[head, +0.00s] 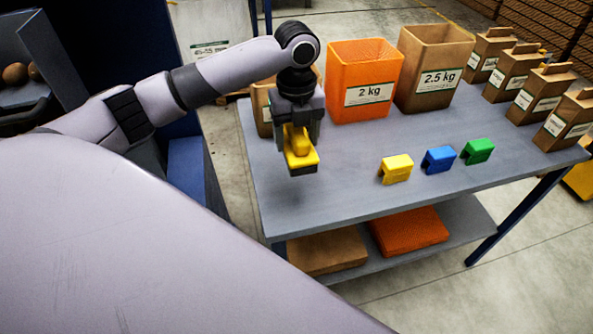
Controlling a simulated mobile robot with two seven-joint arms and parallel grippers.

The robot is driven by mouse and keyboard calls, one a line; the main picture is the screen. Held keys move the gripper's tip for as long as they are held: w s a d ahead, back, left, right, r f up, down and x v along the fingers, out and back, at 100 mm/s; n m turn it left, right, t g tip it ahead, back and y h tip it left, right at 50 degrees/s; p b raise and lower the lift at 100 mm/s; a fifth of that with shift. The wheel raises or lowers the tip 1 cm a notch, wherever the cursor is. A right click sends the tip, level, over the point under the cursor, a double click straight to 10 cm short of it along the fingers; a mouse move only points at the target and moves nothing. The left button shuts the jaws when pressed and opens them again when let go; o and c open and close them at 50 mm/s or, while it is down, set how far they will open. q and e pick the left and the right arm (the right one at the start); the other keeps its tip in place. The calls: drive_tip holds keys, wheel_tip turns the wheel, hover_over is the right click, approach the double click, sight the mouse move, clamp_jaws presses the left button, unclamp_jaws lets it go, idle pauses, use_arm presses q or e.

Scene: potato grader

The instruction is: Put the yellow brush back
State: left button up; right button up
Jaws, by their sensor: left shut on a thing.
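The yellow brush (300,158) has a yellow body with a dark underside. My left gripper (298,128) points down and is shut on the brush at its upper part. It holds the brush over the left part of the grey table (320,205); I cannot tell exactly how high above the top it is. To the right on the table stand a yellow holder (396,169), a blue holder (438,159) and a green holder (477,151) in a row. My right gripper is not in view.
An orange bin (364,80) marked 2 kg and a brown bin (433,68) marked 2.5 kg stand behind the brush. Several labelled paper bags (510,72) line the table's right side. A lower shelf holds a brown stack (327,251) and an orange stack (408,230). The front table top is clear.

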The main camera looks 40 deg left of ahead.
use_arm(q)
wheel_tip(320, 180, down, 11)
drive_tip(key=shift+r, duration=0.2)
drive_tip(key=shift+f, duration=0.15)
drive_tip(key=o, duration=1)
wheel_tip(320, 180, up, 12)
drive_tip(key=shift+r, duration=0.2)
drive_tip(key=shift+s+f, duration=0.1)
idle(0.3)
